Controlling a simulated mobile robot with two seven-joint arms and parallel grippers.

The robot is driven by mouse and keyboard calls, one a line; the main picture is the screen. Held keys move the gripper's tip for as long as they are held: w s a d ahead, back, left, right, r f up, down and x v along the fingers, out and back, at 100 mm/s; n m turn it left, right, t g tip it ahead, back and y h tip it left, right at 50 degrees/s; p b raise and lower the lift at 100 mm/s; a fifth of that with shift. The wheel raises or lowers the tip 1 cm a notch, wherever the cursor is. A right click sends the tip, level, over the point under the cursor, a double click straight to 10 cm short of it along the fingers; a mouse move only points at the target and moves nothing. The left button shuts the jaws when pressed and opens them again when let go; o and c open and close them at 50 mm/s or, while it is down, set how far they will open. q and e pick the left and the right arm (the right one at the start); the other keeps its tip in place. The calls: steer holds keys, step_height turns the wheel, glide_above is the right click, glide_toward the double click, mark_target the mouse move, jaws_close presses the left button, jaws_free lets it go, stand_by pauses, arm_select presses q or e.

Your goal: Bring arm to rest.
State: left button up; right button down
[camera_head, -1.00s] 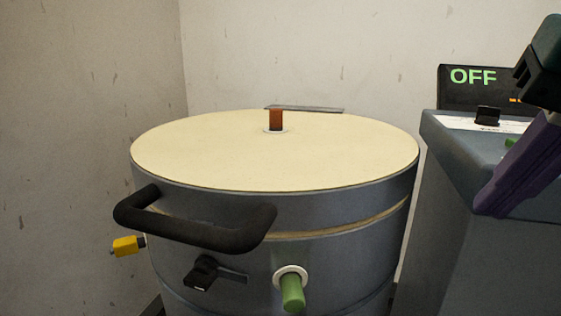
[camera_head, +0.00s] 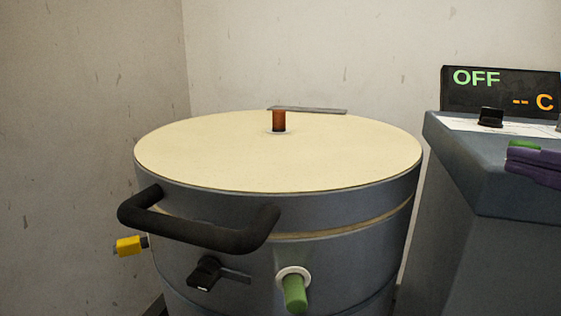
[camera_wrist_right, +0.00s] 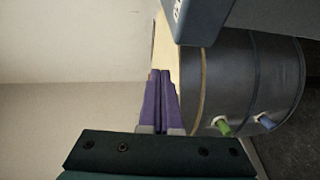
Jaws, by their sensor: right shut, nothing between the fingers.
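My right gripper (camera_head: 510,160) enters at the right edge of the head view, in front of the control box; only its purple fingers show. In the right wrist view the two purple fingers (camera_wrist_right: 163,73) lie side by side, shut and empty. They are apart from the drum in the head view. My left gripper is not in view.
A grey drum (camera_head: 345,209) with a cream lid (camera_head: 220,150) has a black handle (camera_head: 195,228), a black latch (camera_head: 205,273), a green knob (camera_head: 294,292) and a yellow fitting (camera_head: 128,246). The control box (camera_head: 480,180) carries a display (camera_head: 495,92) reading OFF. Walls stand behind.

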steer(key=s+d+f+m+g+h, duration=0.6)
steer(key=s+d+f+m+g, duration=0.5)
steer(key=s+f, duration=0.55)
steer(key=s+a+f+m+g+y, duration=0.25)
steer(key=a+m+y, duration=0.35)
steer(key=a, duration=1)
steer(key=w+r+p+v, duration=0.1)
steer(key=w+p+v, duration=0.3)
steer(key=p+v, duration=1.6)
steer(key=w+a+r+p+v, duration=0.1)
steer(key=w+p+v, duration=0.4)
steer(key=p+v, duration=1.6)
steer(key=w+a+r+p+v, duration=0.1)
steer(key=w+p+v, duration=0.4)
steer(key=p+v, duration=1.5)
steer(key=r+t+p, duration=0.1)
steer(key=p, duration=0.2)
steer(key=shift+s+n, duration=0.2)
steer(key=shift+n, duration=0.1)
steer(key=shift+a+f, duration=0.1)
steer(key=shift+f, duration=0.05)
steer(key=shift+s, duration=0.1)
